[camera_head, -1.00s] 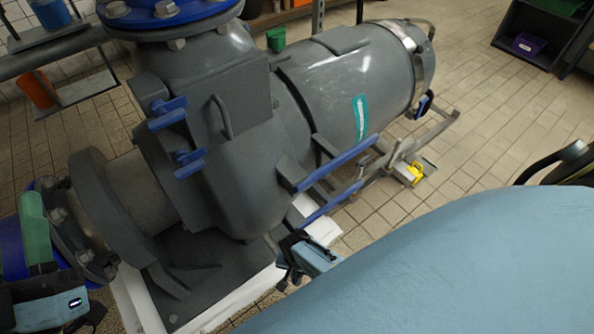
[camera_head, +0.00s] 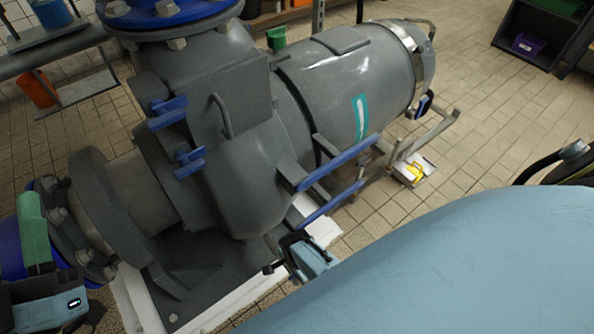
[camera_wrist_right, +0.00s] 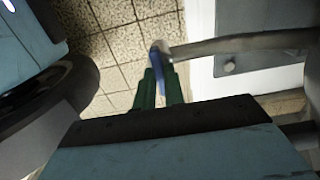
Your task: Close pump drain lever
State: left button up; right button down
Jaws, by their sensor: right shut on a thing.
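In the right wrist view, a small blue lever (camera_wrist_right: 157,67) sits at the rounded end of a grey drain pipe (camera_wrist_right: 235,45). The green fingers of my right gripper (camera_wrist_right: 160,85) are shut on this lever. In the head view, my right gripper (camera_head: 288,254) is low beside the grey pump (camera_head: 250,180), below its blue bars; the lever is hidden there. My left gripper (camera_head: 34,228) has green fingers in front of a blue flange at the lower left; I cannot tell whether they are apart.
Two blue handles (camera_head: 167,113) stick out of the pump's side. Long blue bars (camera_head: 338,162) run along its right side. A white plinth edge (camera_head: 325,230) lies under the pump. Tiled floor (camera_head: 475,130) is open at the right.

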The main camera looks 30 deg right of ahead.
dwell(0.5)
jog(key=c, duration=1.5)
grip_release()
